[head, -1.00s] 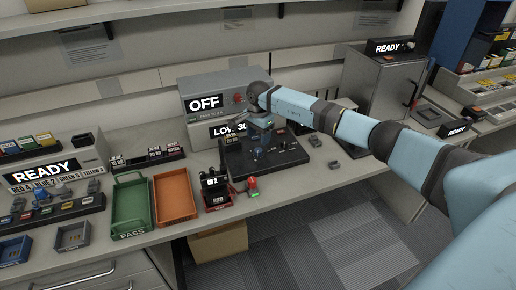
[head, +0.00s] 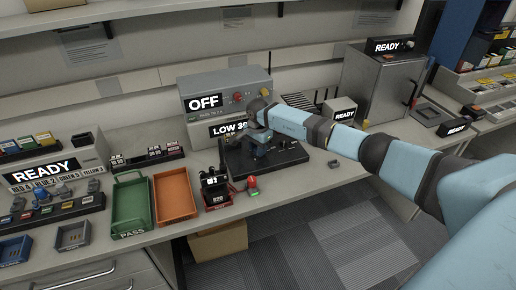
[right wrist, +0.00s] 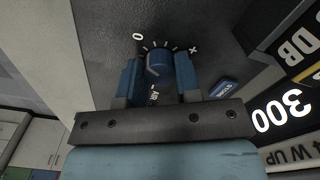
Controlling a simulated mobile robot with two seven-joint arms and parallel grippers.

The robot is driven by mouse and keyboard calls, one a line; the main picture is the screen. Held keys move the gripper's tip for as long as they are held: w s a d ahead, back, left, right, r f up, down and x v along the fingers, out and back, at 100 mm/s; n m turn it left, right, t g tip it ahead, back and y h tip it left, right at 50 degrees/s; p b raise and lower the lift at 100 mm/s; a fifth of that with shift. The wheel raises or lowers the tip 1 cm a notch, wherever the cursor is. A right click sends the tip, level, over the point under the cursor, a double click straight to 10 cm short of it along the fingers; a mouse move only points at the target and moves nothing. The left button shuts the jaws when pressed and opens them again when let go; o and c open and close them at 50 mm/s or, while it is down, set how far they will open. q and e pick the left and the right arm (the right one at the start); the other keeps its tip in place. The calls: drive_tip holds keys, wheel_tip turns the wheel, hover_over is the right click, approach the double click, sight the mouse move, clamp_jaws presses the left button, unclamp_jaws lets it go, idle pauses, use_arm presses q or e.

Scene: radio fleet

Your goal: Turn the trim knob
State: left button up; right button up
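The trim knob (right wrist: 158,65) is a small blue round knob with tick marks around it on a dark panel, in the right wrist view. My right gripper (right wrist: 158,75) has its two blue fingers on either side of the knob, with narrow gaps showing between them and it. In the head view, my right gripper (head: 258,143) is low over the black panel (head: 285,158) and hides the knob there. The grey unit behind has a display reading LOW (head: 228,128) and a number partly covered by my arm. My left gripper is not in view.
A grey box with an OFF display (head: 206,102) and a red button stands behind the panel.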

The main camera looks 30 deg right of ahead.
drive_tip(key=shift+m, duration=0.3)
drive_tip(key=m, duration=0.2)
drive_tip(key=shift+m+b, duration=0.3)
drive_tip(key=shift+b, duration=0.1)
drive_tip(key=m, duration=0.4)
drive_tip(key=shift+m, duration=0.3)
drive_tip(key=m, duration=0.3)
drive_tip(key=shift+m, duration=0.3)
drive_tip(key=m, duration=0.2)
drive_tip(key=shift+m, duration=0.3)
drive_tip(key=shift+m+p, duration=0.55)
drive_tip(key=shift+m, duration=1.35)
drive_tip(key=o, duration=0.9)
